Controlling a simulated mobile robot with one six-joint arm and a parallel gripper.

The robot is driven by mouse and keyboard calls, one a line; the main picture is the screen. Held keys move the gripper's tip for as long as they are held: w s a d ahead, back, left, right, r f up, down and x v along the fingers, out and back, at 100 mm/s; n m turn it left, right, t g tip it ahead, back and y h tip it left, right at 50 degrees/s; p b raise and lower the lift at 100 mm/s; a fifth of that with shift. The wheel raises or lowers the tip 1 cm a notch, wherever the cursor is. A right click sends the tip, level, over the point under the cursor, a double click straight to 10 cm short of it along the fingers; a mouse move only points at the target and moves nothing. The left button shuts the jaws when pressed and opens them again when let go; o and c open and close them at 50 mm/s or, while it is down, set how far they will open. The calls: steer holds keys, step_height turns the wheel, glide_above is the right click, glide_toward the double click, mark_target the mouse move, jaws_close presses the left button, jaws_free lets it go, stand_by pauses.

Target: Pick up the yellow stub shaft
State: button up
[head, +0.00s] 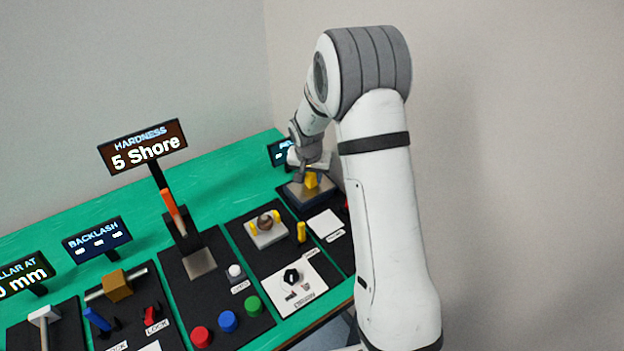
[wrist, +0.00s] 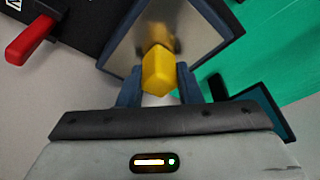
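A yellow block-like piece, which I take to be the yellow stub shaft (head: 311,181), is at the metal-topped dark stand at the far right of the bench. In the wrist view the yellow piece (wrist: 158,70) sits between the two dark fingers of my gripper (wrist: 160,84), close to both. I cannot tell whether the fingers press on it or leave a thin gap. In the head view my gripper (head: 311,168) is right above the stand, and my wrist partly hides the piece. Whether it rests on the plate is unclear.
The metal plate (wrist: 200,38) lies behind the piece. A red handle (wrist: 28,40) is at upper left in the wrist view. Nearby are a small upright yellow cylinder (head: 301,232), a brown ball on a fixture (head: 265,222) and a dark display (head: 281,154). The green bench (head: 215,185) is clear behind.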

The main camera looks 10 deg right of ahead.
jaws_close()
steer(key=shift+r, duration=0.1)
